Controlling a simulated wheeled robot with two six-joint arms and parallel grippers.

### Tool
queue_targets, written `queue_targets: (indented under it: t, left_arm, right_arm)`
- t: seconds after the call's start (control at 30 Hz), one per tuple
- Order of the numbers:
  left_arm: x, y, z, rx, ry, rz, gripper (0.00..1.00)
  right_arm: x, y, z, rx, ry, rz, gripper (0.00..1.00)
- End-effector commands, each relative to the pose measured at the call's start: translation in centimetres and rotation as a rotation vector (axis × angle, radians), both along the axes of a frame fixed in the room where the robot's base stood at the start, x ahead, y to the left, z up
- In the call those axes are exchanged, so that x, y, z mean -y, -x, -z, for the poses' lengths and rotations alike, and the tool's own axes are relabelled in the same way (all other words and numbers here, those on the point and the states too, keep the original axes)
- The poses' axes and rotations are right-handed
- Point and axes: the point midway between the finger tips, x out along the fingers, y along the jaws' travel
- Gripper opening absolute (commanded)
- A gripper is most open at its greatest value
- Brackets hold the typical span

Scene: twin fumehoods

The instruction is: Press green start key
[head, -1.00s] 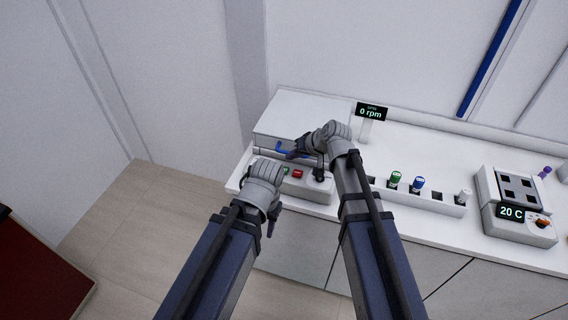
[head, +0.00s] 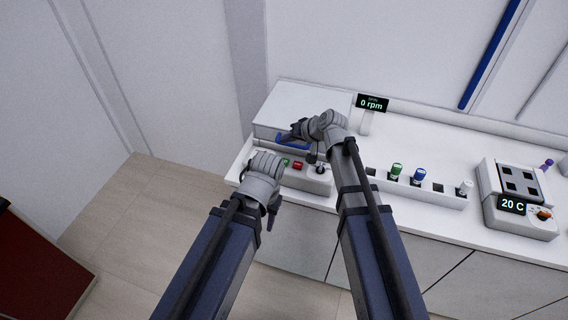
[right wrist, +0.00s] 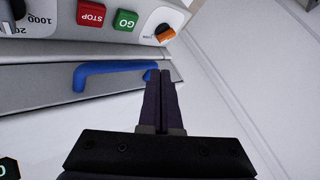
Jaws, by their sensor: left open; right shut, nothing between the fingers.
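The green GO key (right wrist: 126,20) sits beside the red STOP key (right wrist: 91,14) on the front panel of a white box-shaped device. In the head view the green key (head: 285,162) shows small, between my two grippers and partly hidden by my left wrist. My right gripper (head: 283,136) is shut and empty. Its fingertips (right wrist: 158,75) are beside the right end of the blue handle on the lid and apart from the green key. My left gripper (head: 272,218) is open and empty, in front of the bench's front edge.
The blue handle (right wrist: 105,73) stands out from the lid. A display (head: 371,103) reads 0 rpm. A rack (head: 450,198) with several capped vials and a 20 C block (head: 520,208) stand to the right.

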Motion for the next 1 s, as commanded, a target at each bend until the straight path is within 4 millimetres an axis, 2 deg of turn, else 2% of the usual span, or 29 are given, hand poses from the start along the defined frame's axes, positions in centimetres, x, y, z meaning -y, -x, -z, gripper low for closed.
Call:
queue_targets:
  t: [0.03, 0.3, 0.5, 1.0]
  left_arm:
    - [0.0, 0.0, 1.1, 0.0, 0.0, 0.001, 0.44]
    - [0.0, 0.0, 4.8, 0.0, 0.0, -0.001, 0.44]
    - [0.0, 0.0, 7.0, 0.0, 0.0, -0.002, 0.44]
    - [0.0, 0.0, 7.3, 0.0, 0.0, -0.002, 0.44]
  right_arm:
    - [0.0, 0.0, 1.1, 0.0, 0.0, 0.0, 0.0]
    - [0.0, 0.0, 4.8, 0.0, 0.0, 0.0, 0.0]
    - [0.0, 0.0, 7.0, 0.0, 0.0, 0.0, 0.0]
    - [0.0, 0.0, 7.3, 0.0, 0.0, 0.0, 0.0]
